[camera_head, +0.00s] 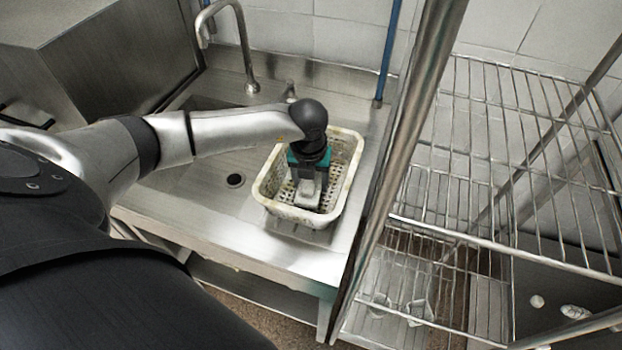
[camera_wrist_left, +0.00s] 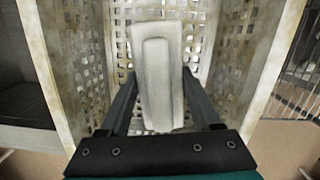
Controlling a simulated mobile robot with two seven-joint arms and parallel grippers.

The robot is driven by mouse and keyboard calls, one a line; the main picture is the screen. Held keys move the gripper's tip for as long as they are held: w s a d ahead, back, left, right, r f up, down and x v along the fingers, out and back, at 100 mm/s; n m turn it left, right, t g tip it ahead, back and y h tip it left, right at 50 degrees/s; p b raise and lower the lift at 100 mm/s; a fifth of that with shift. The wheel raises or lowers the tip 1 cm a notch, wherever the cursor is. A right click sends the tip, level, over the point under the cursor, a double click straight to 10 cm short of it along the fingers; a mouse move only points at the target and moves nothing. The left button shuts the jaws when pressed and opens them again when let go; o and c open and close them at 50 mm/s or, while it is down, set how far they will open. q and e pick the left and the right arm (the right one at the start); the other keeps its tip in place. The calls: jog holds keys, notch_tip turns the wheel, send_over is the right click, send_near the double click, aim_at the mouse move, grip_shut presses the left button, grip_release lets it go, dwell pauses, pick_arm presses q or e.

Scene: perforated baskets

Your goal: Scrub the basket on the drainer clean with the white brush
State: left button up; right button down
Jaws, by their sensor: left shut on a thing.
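The basket (camera_head: 268,188) is off-white, perforated and stained brown along its rim. It stands upright on the steel drainer (camera_head: 345,225) beside the sink. My left gripper (camera_head: 307,198) reaches down inside the basket from above. In the left wrist view, the gripper (camera_wrist_left: 160,98) is shut on the white brush (camera_wrist_left: 158,75), holding it between both fingers. The basket's walls (camera_wrist_left: 48,75) rise on both sides of it there. The brush's bristles are hidden, so I cannot tell whether they touch the basket floor. My right gripper is not in view.
The sink basin with a drain hole (camera_head: 235,180) and a curved tap (camera_head: 245,60) lies left of the basket. A steel post (camera_head: 405,140) and wire shelves (camera_head: 500,150) stand close on the right. A blue pipe (camera_head: 387,50) runs up the tiled wall.

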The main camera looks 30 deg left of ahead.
pick_arm(q)
jog(key=shift+w+a+f+b, duration=0.1)
jog(key=shift+w+a+b, duration=0.3)
jog(key=shift+w, duration=0.35)
jog(key=shift+w+a+b, duration=0.25)
jog(key=shift+w+b, duration=0.6)
jog(key=shift+w, duration=0.4)
jog(key=shift+r, duration=0.2)
notch_tip(320, 180, up, 13)
jog(key=p, duration=1)
jog(key=shift+p, duration=0.3)
